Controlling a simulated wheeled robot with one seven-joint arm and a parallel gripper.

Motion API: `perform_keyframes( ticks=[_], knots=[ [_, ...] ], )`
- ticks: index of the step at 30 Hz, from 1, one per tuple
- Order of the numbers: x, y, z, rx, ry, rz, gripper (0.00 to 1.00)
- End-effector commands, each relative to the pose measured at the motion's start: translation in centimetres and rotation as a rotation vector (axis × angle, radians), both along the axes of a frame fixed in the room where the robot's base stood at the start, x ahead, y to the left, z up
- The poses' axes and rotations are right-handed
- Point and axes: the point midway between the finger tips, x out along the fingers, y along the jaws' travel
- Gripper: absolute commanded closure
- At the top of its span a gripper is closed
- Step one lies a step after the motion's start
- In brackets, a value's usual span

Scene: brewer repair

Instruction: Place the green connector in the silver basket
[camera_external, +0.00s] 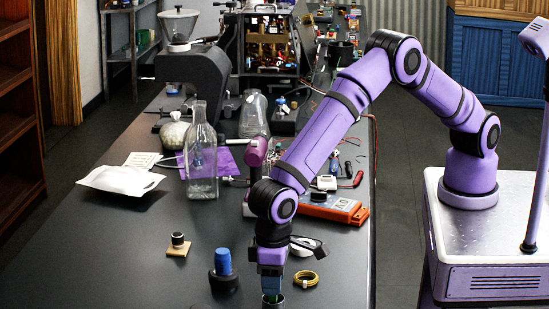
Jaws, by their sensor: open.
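My gripper (271,288) points straight down near the front edge of the picture, and its jaws are open. A small green piece, which looks like the green connector (268,298), shows right at the fingertips. A round silver rim, which looks like the silver basket (281,303), surrounds the green piece. The bottom edge of the picture cuts off the basket, so I cannot tell how deep the connector sits or whether a finger touches it.
A blue cork-like piece on a black base (223,268) stands close left. A gold ring (306,279) lies close right. A small wooden block with a black knob (178,244), a glass bottle (201,160) and an orange meter (335,208) stand farther back. The table's left front is clear.

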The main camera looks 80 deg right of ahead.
Motion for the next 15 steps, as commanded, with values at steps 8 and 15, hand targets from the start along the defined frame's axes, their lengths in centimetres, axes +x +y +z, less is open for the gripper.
perform_keyframes(
  ticks=[8, 15],
  knots=[
    [0.0, 0.0, 3.7, 0.001, -0.001, 0.000, 0.55],
    [0.0, 0.0, 5.7, 0.000, 0.000, 0.000, 0.55]
  ],
)
